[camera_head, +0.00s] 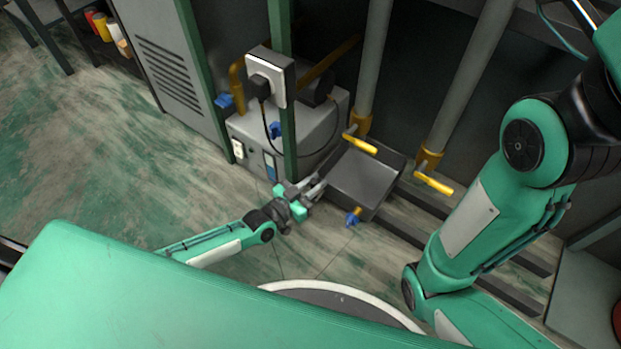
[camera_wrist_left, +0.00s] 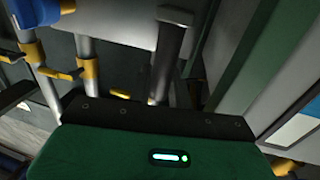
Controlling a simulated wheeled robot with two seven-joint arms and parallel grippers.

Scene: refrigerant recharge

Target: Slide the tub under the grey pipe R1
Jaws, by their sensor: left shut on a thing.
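The tub (camera_head: 362,178) is a dark grey, shallow, square-cornered box standing low on the dark rails in the head view. My left gripper (camera_head: 314,190) is at its left side, shut on its near-left edge. Two grey pipes come down behind it, the left one (camera_head: 375,60) and the right one (camera_head: 468,85). The left pipe's yellow-handled valve is at the tub's back edge; the right pipe's valve is right of the tub. I cannot read which is R1. In the left wrist view, the jaw contact is unclear. My right gripper is out of view; its arm shows at right.
A grey machine (camera_head: 310,128) with a black plug and cable stands left of the tub, behind a green post (camera_head: 289,150). A blue-and-yellow valve (camera_head: 354,216) is at the tub's front. Dark rails (camera_head: 470,235) run to the right. Open floor lies at left.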

